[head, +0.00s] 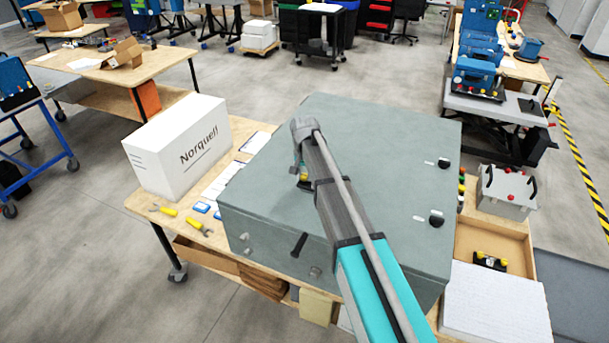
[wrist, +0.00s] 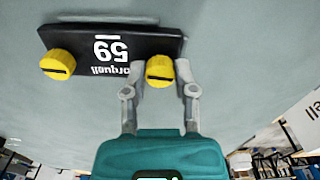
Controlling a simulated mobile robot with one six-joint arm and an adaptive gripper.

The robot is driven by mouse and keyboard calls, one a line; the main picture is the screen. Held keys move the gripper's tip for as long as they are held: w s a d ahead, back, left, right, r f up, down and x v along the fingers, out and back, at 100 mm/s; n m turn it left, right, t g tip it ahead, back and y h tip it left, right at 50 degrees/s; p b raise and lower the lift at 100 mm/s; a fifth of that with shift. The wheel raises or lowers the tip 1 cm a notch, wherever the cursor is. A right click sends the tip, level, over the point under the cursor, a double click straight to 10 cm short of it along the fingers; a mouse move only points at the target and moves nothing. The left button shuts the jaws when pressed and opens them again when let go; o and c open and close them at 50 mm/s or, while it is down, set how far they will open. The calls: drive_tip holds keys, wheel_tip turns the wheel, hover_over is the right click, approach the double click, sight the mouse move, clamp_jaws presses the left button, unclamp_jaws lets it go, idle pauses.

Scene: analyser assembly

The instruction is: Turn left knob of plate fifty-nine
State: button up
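Plate fifty-nine (wrist: 110,30) is a black label plate on a grey panel, upside down in the wrist view, with "59" in white. Two yellow knobs with dark slot lines sit on it. The plate's left knob (wrist: 159,70) is at picture right, its right knob (wrist: 58,65) at picture left. My gripper (wrist: 160,74) has one finger on each side of the left knob, with pads against it, and appears shut on it. The knob's slot looks roughly level in the picture.
A white "Norquell" box (head: 180,145) stands left of the cabinet on the wooden bench. Yellow-handled tools (head: 190,225) lie in front of it. Black knobs (head: 436,218) are at the cabinet's right. A grey box with red knobs (head: 507,190) stands farther right.

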sight(304, 175)
drive_tip(key=o, duration=0.4)
drive_tip(key=shift+o, duration=0.2)
drive_tip(key=shift+m, duration=0.5)
drive_tip(key=m, duration=0.4)
drive_tip(key=shift+m, duration=0.4)
drive_tip(key=m, duration=0.5)
drive_tip(key=shift+m, duration=0.3)
wheel_tip(304, 175, up, 14)
drive_tip(key=p, duration=1.3)
drive_tip(key=shift+p, duration=0.4)
drive_tip(key=shift+f, duration=0.1)
drive_tip(key=shift+s+f, duration=0.1)
